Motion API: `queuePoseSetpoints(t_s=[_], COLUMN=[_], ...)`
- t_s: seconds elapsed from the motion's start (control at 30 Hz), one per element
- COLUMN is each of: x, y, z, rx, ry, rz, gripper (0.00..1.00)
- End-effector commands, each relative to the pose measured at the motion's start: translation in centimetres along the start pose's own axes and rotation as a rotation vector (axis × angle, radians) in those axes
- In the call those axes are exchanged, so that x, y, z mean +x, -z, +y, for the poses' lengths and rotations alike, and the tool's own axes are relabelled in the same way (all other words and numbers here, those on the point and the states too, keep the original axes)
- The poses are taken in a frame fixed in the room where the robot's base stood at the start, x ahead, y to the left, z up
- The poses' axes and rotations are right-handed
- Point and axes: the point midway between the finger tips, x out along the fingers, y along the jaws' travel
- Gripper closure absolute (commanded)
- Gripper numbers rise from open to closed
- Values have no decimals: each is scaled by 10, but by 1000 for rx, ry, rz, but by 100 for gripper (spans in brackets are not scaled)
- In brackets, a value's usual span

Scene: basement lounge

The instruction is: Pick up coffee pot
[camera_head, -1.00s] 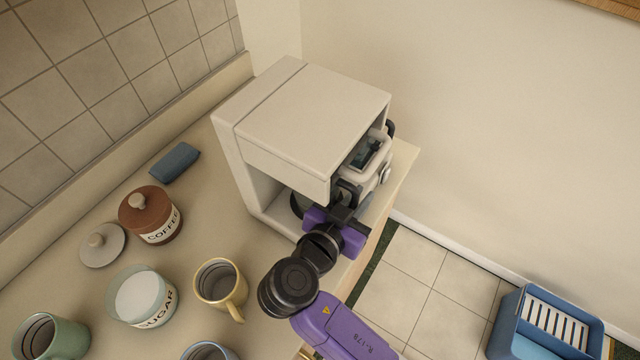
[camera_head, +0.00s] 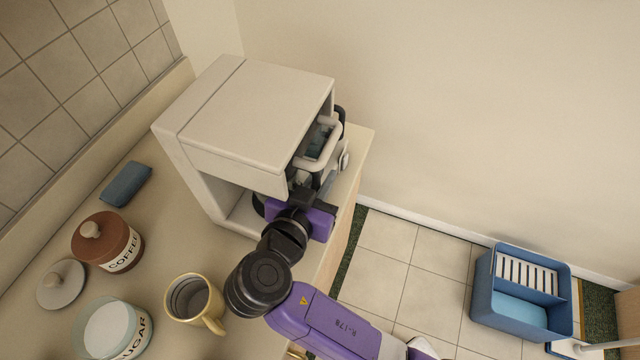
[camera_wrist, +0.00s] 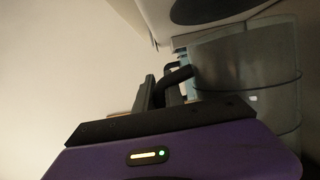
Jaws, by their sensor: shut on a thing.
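The coffee pot (camera_wrist: 240,62) shows in the wrist view as a clear glass body with a thin band and a dark curved handle. It sits just below the underside of the white coffee machine (camera_head: 245,110). My gripper (camera_wrist: 160,92) is shut on the pot's handle. In the head view my gripper (camera_head: 302,196) is at the machine's open front, and the pot is mostly hidden behind it and the machine's top. I cannot tell whether the pot's base touches the machine.
On the counter are a brown coffee jar (camera_head: 106,243), a sugar jar (camera_head: 114,330), a yellow mug (camera_head: 193,298), a grey lid (camera_head: 62,284) and a blue sponge-like block (camera_head: 126,184). A blue bin (camera_head: 520,305) stands on the floor. The counter's right edge is close to my gripper.

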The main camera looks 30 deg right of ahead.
Motion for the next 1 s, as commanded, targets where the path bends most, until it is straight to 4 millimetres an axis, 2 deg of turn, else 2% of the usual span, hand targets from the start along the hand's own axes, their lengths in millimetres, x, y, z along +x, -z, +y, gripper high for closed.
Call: queuePoseSetpoints(t_s=[0.03,0.27,0.5,0.7,0.83,1.0], x=[-2,-1,0,-1,-1,-1], y=[7,2,2,3,4,5], z=[0,45,106,147,164,176], rx=[9,2,1,2,1,2], ry=[2,-1,-1,0,0,0], rz=[3,2,1,2,2,3], gripper=[100,100,100,100,100,100])
